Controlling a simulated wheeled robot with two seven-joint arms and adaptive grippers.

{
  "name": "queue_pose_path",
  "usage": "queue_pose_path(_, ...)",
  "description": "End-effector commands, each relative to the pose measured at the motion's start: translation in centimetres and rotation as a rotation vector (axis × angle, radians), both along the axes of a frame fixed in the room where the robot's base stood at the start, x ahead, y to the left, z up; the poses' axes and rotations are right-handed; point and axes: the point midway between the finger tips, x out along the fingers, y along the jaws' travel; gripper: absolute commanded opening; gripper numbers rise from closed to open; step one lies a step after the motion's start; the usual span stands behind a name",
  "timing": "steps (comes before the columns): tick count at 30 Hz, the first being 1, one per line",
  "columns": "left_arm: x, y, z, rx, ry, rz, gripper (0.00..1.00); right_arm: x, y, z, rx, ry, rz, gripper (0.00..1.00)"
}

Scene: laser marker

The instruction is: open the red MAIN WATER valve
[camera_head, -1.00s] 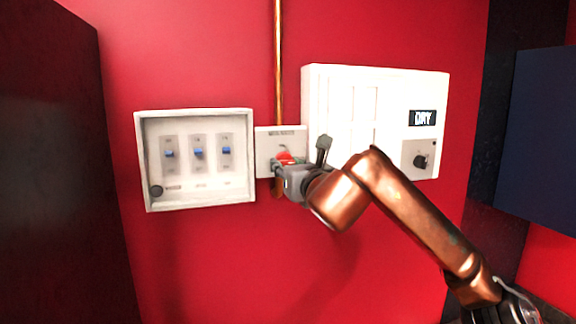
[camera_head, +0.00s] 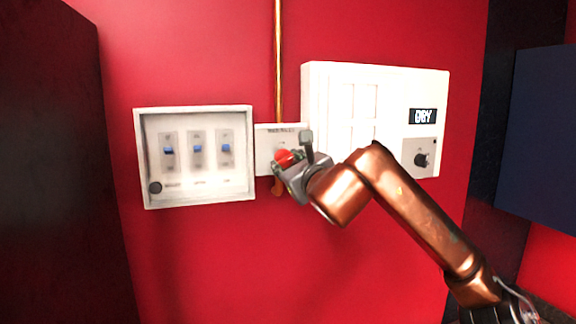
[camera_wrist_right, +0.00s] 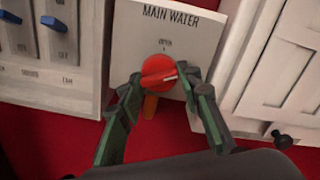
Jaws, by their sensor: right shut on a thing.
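The red MAIN WATER valve (camera_head: 283,157) is a round knob on a small white plate (camera_head: 265,141) on the red wall. In the right wrist view the valve (camera_wrist_right: 158,72) has a raised bar with a pale mark, which points right. The word OPEN with a small mark is printed above it. My right gripper (camera_head: 281,163) is at the valve. In the right wrist view its green fingers (camera_wrist_right: 158,82) are closed on the knob from both sides. My left gripper is not in view.
A white box with blue switches (camera_head: 247,185) is left of the plate. A larger white cabinet (camera_head: 395,90) with a DRY display (camera_head: 422,116) and black knob (camera_head: 421,160) is close on the right. A copper pipe (camera_head: 278,60) runs above the plate.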

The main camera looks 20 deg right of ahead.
Motion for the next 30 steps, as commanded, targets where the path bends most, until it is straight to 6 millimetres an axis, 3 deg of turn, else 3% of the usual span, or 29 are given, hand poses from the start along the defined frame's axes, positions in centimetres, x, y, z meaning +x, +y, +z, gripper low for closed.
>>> queue_pose_path(30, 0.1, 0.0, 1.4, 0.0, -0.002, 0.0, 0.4, 0.0, 0.0, 0.2, -0.921, -0.031, 0.003, 0.08)
